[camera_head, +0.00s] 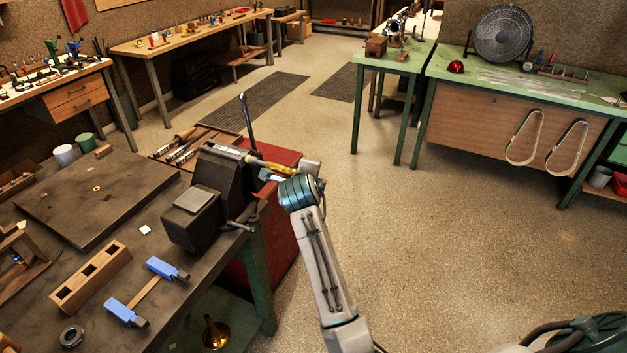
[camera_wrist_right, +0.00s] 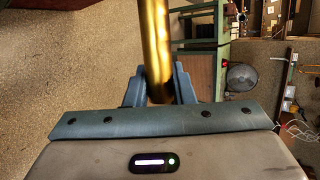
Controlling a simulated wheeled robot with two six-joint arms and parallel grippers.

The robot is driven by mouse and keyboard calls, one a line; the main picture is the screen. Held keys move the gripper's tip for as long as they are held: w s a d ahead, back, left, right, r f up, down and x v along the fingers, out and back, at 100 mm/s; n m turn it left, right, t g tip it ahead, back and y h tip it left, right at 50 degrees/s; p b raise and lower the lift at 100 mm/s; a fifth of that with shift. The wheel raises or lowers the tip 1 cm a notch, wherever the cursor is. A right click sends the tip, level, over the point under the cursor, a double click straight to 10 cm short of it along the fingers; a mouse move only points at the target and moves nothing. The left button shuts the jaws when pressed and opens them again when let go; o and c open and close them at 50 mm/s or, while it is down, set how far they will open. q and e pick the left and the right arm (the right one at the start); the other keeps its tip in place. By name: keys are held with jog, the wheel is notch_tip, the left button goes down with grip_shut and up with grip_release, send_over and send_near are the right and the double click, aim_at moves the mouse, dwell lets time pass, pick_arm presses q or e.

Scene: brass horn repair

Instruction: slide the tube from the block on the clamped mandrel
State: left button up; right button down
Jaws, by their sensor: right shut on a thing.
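My right gripper (camera_wrist_right: 160,88) is shut on a brass tube (camera_wrist_right: 155,40), which runs from between the fingers out of the top of the right wrist view. In the head view, the tube (camera_head: 266,163) lies roughly level beside the jaws of a dark vise (camera_head: 212,178), its left end close to them. A thin pale piece at the jaws may be the mandrel; I cannot tell whether the tube is around it or apart. The wooden block (camera_head: 92,277) with square recesses lies on the dark bench, with no tube visible in it. My left gripper is not in view.
A blue-ended clamp (camera_head: 147,291) lies beside the block. A dark rod (camera_head: 247,117) stands up behind the vise. A tool tray (camera_head: 190,145) and red cabinet (camera_head: 275,225) are close by. The floor to the right is open.

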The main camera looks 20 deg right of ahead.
jog(key=shift+w+a+b, duration=0.6)
jog(key=shift+w+a, duration=0.3)
jog(key=shift+w, duration=0.15)
jog(key=c, duration=1.1)
grip_release()
jog(key=shift+c, duration=0.2)
jog(key=shift+r, duration=0.1)
